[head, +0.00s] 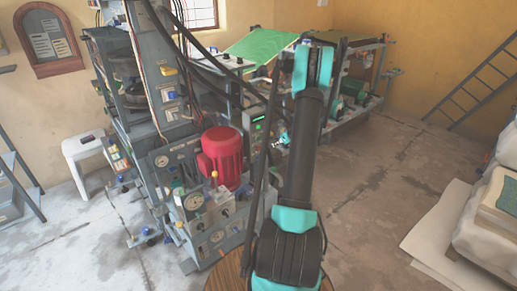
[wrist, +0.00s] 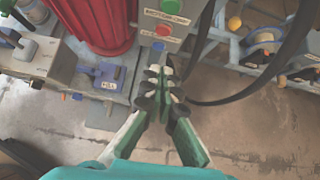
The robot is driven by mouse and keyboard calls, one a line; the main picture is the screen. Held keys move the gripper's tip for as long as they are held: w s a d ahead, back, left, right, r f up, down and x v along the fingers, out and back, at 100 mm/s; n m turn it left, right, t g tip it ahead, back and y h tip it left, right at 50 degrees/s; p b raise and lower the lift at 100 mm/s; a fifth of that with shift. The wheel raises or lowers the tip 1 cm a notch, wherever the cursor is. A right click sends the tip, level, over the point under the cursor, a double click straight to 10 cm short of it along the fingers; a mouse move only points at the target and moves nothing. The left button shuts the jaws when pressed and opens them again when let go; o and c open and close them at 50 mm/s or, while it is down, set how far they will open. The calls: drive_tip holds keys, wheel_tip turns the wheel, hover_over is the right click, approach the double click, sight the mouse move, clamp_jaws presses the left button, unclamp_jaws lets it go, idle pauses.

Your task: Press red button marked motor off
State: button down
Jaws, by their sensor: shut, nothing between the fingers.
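A grey control panel (wrist: 147,29) stands upright beside the red motor in the wrist view. It carries a red button (wrist: 163,31) between two small labels, too blurred to read surely. A green button shows above it and a blue one below. My gripper (wrist: 161,74) is shut and empty, with its fingertips just below the blue button in the picture. I cannot tell the gap between the fingertips and the panel. In the head view the panel (head: 258,136) is partly hidden by a hose and my arm, and my gripper (head: 280,141) shows just right of it.
The red motor (head: 220,158) sits left of the panel among gauges and levers. Black hoses run close to my arm, and one loops right of the gripper (wrist: 255,88).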

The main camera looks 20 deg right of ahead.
drive_tip(key=shift+w+d+f, duration=0.1)
drive_tip(key=shift+f, duration=0.1)
approach(259, 148)
wheel_tip(259, 148, down, 4)
drive_tip(key=w, duration=0.3)
drive_tip(key=shift+w+a+f, duration=0.1)
drive_tip(key=shift+w+a, duration=0.35)
drive_tip(key=shift+a, duration=0.05)
